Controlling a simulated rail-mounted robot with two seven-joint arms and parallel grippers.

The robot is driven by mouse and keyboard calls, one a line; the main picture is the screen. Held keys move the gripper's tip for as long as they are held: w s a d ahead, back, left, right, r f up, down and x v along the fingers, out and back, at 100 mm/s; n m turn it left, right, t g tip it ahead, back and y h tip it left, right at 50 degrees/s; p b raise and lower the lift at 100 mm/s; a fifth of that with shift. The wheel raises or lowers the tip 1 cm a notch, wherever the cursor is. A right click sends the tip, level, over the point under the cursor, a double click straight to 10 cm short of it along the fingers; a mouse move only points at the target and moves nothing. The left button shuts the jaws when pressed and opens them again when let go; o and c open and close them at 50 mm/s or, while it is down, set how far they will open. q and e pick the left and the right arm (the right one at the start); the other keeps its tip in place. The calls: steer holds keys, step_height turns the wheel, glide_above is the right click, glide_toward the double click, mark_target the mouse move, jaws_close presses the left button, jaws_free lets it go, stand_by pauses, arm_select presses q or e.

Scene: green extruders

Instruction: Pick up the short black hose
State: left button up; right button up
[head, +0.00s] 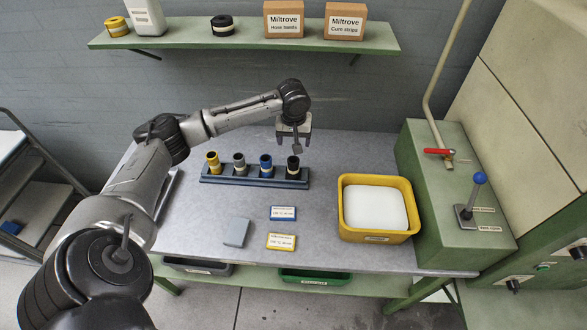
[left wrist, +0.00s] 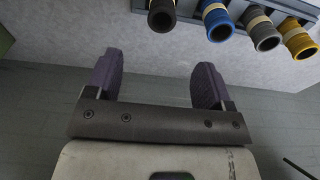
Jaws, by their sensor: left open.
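The short black hose (head: 293,164) stands upright at the right end of a dark blue rack (head: 230,179) on the grey table, with a pale band round it. My left gripper (head: 296,143) is just above and behind it in the head view, with fingers pointing down. In the left wrist view the black hose (left wrist: 161,16) is at the top edge, partly cut off. It is beyond the tips of the two spread fingers of my left gripper (left wrist: 155,72), and nothing is between them. My right gripper is not in view.
Yellow (head: 213,163), grey (head: 239,163) and blue (head: 266,165) hoses stand left in the same rack. A yellow bin (head: 378,237) with white material sits to the right. Cards and a grey block (head: 236,232) lie in front. A green shelf (head: 240,42) hangs behind.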

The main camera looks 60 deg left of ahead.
mark_target(293, 164)
arm_select(q)
step_height(293, 164, down, 8)
steer(key=b, duration=0.1)
steer(key=shift+w+a+f, duration=0.2)
steer(key=shift+w+a, duration=0.05)
steer(key=shift+a, duration=0.2)
steer(key=f, duration=0.3)
steer(key=f+b, duration=0.1)
steer(key=shift+a+f, duration=0.2)
steer(key=shift+a, duration=0.05)
steer(key=shift+w+f, duration=0.1)
steer(key=shift+f, duration=0.25)
steer(key=shift+c, duration=0.2)
steer(key=c, duration=1.1)
steer(key=shift+r, duration=0.15)
